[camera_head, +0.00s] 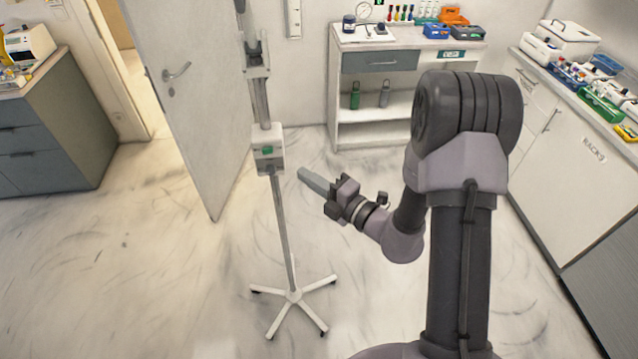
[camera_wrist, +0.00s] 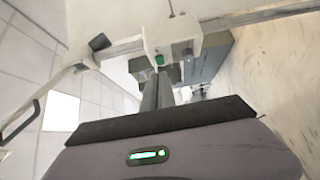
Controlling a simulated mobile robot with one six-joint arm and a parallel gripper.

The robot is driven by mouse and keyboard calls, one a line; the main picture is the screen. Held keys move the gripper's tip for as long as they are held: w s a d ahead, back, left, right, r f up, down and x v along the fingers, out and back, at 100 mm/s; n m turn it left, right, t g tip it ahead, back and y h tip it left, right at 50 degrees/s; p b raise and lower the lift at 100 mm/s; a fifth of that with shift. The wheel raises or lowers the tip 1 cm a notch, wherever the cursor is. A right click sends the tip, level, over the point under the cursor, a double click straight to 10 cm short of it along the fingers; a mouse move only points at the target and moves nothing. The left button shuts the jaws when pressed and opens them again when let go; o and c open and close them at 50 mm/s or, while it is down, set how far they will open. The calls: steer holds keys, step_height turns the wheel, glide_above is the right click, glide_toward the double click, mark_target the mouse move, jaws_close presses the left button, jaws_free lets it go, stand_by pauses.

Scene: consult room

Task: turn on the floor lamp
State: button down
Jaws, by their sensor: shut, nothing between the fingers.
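The floor lamp is a thin grey pole (camera_head: 282,225) on a white wheeled star base (camera_head: 293,296). A white box (camera_head: 267,150) with a green switch (camera_head: 267,150) sits partway up the pole. The lamp's head is out of the frame in the head view. In the wrist view, the white box (camera_wrist: 172,36) and the green switch (camera_wrist: 160,60) show beyond my fingers. My gripper (camera_head: 301,173) is shut and empty. Its fingertips point towards the box from the right, slightly lower in the picture, with a gap between. It also shows in the wrist view (camera_wrist: 157,74).
A door (camera_head: 190,110) stands ajar behind the lamp at left. A grey cabinet (camera_head: 60,140) is at far left. A white shelf unit (camera_head: 375,103) stands at the back, and a white counter (camera_head: 560,130) with boxes runs along the right. The floor around the base is clear.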

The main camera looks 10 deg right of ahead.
steer(key=v, duration=0.3)
steer(key=shift+d+r, duration=0.1)
steer(key=shift+d, duration=0.2)
steer(key=shift+s, duration=0.1)
